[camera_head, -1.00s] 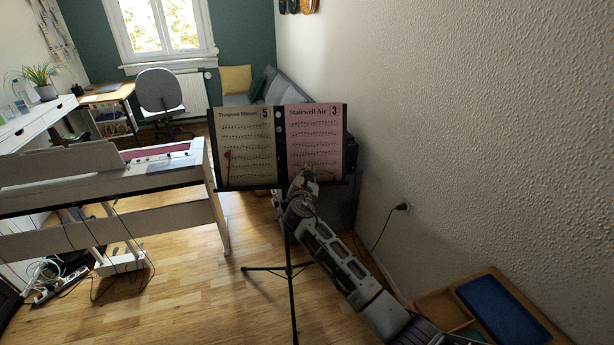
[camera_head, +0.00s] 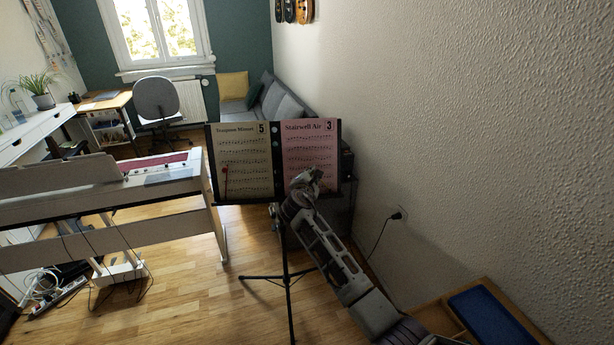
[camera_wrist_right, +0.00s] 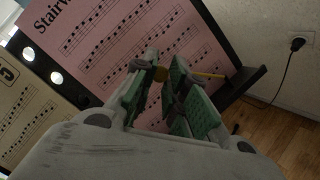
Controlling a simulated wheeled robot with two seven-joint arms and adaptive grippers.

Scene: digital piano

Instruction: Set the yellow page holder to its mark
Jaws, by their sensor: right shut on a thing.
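My right gripper (camera_head: 312,178) is in front of the lower right part of the pink "Stairwell Air" page (camera_head: 309,145). In the right wrist view its green-padded fingers (camera_wrist_right: 165,66) are close together, with a small round dark-yellow piece (camera_wrist_right: 160,75) between them. I take this for the yellow page holder, mostly hidden by the fingers. A thin yellow rod (camera_wrist_right: 208,75) shows to the right of the fingers, by the stand's ledge; I cannot tell whether it joins the held piece. I cannot make out the holder's mark. My left gripper is not in view.
A black music stand (camera_head: 274,195) carries the pink page and a cream page (camera_head: 243,150). The piano (camera_head: 120,200) is at left, the wall at right. A wooden tray with a blue inset (camera_head: 487,315) is at lower right.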

